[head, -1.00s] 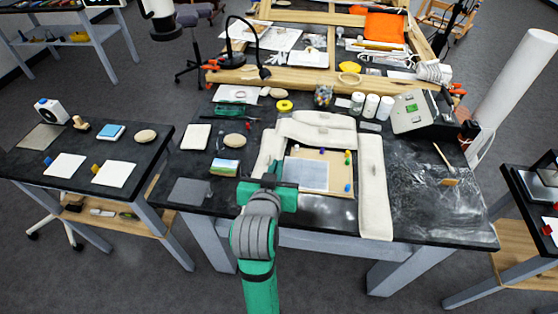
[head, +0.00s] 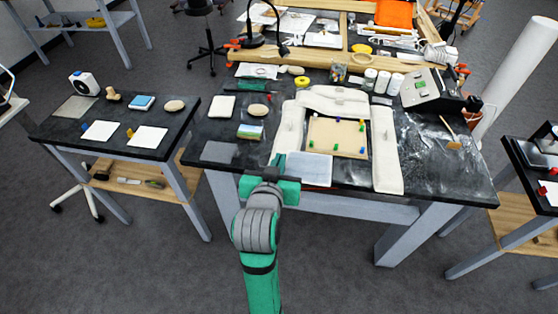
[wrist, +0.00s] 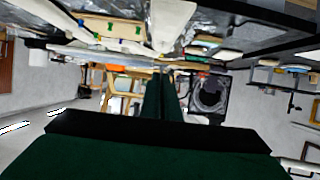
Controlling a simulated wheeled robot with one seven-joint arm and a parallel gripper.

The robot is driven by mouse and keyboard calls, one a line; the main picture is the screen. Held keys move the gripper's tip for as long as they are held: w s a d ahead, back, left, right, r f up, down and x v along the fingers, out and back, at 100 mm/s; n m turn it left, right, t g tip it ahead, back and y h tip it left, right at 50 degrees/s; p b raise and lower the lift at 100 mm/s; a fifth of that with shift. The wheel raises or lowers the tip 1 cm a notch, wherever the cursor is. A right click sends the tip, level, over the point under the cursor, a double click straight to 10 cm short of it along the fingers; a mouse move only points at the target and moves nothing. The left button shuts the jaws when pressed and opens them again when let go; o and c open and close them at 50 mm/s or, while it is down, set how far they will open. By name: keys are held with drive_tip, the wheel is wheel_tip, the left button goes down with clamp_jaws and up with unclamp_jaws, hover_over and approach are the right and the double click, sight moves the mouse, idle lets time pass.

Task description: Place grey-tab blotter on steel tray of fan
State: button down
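The grey-tab blotter seems to be the pale, translucent sheet (head: 310,170) at the fingers of my gripper (head: 282,178). In the wrist view my gripper (wrist: 165,97) has its fingers together, apparently shut on the sheet's edge. The sheet hangs over the front edge of the middle table; its grey tab cannot be made out. The steel tray (head: 76,107) lies flat and bare on the left table, in front of the white fan (head: 84,84). My gripper is well to the right of it.
The left table (head: 110,150) also bears two white sheets, one with a blue tab (head: 100,131) and one with a yellow tab (head: 148,137), a blue box (head: 142,102) and an oval pad (head: 174,105). White padding (head: 388,150) surrounds a tan panel (head: 337,137).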

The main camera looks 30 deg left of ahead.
drive_tip(key=w+d+f+m+h, duration=0.1)
drive_tip(key=d+f, duration=0.6)
drive_tip(key=f, duration=0.4)
drive_tip(key=w+d+f+m+h, duration=0.1)
drive_tip(key=d+f, duration=0.6)
drive_tip(key=f, duration=0.4)
drive_tip(key=w+d+f+m+h, duration=0.1)
drive_tip(key=w+d+f, duration=0.1)
drive_tip(key=d+f, duration=0.5)
wheel_tip(320, 180, down, 4)
drive_tip(key=shift+d+f+t+h, duration=0.15)
drive_tip(key=shift+f+t+h, duration=0.15)
drive_tip(key=shift+h, duration=0.1)
